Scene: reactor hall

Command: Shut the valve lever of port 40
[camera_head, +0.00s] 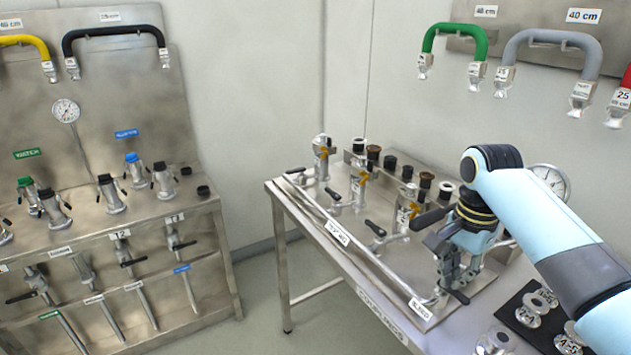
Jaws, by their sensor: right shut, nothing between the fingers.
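My right gripper (450,278) is shut and empty. It points down over the front edge of the steel bench (300,240), close to a black lever end (458,296); I cannot tell whether they touch. Other black valve levers stick out along the bench: one at the far end (295,170), one in the middle (333,193) and one nearer (375,229). A longer black handle (432,217) shows just left of my right wrist. No label reading port 40 is legible, and my gripper and arm hide part of the nearest valve. My left gripper is out of view.
A pipe (370,255) runs along the bench front. Upright fittings (322,155) and dark caps (390,162) stand behind. Hoses (550,38) hang above. A second panel bench (100,235) stands left, with floor between.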

